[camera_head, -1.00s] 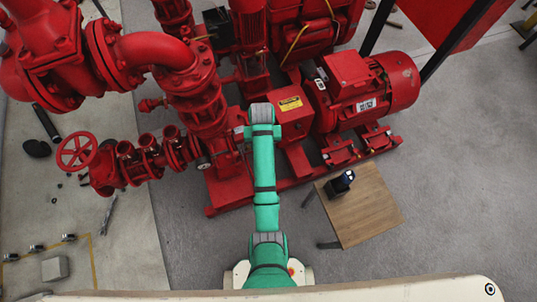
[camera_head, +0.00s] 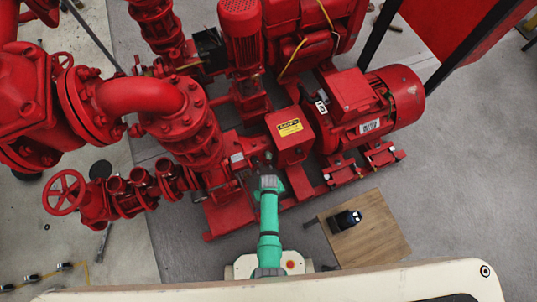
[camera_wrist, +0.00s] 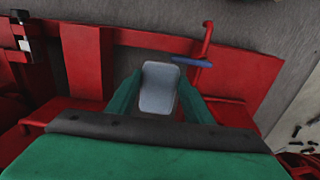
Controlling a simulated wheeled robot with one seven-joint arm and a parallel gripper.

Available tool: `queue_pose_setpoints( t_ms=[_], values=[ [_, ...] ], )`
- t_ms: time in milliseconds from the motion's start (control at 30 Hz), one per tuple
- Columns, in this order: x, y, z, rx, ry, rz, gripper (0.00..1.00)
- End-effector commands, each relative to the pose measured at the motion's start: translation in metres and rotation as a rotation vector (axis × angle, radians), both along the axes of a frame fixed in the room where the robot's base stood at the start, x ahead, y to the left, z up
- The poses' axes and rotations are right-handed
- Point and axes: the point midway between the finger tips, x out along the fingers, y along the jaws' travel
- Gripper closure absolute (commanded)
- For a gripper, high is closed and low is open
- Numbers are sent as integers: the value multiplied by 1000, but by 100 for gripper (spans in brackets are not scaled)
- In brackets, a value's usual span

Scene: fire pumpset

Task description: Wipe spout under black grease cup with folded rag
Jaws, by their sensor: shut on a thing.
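My gripper (camera_wrist: 158,95) is shut on a pale grey, flat, rounded-corner pad that looks like the folded rag (camera_wrist: 158,88). In the head view my gripper (camera_head: 267,163) is low among the red pump parts, left of the red box with the yellow label, and the rag is not clear there. In the wrist view a thin red bent pipe (camera_wrist: 207,38) stands ahead and right of the rag, with a flat blue-grey piece (camera_wrist: 191,62) at its lower end. I cannot tell whether this pipe is the spout. I cannot clearly make out the black grease cup. The rag appears apart from the pipe.
Red pump frame beams (camera_wrist: 120,38) surround the gripper. The red motor (camera_head: 370,105) is to the right and a flanged valve line (camera_head: 130,190) to the left. A small wooden table (camera_head: 375,245) with a black object (camera_head: 346,220) stands at lower right. Grey floor beyond is open.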

Motion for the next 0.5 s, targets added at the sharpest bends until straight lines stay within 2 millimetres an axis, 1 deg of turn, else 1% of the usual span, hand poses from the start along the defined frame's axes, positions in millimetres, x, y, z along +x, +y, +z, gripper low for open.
queue_pose_setpoints(
  t_ms=[367, 500],
  values=[
    [-1, -2, 0, 0, -2, -3, 67],
    [6, 1, 0, 0, -2, -2, 67]
  ],
)
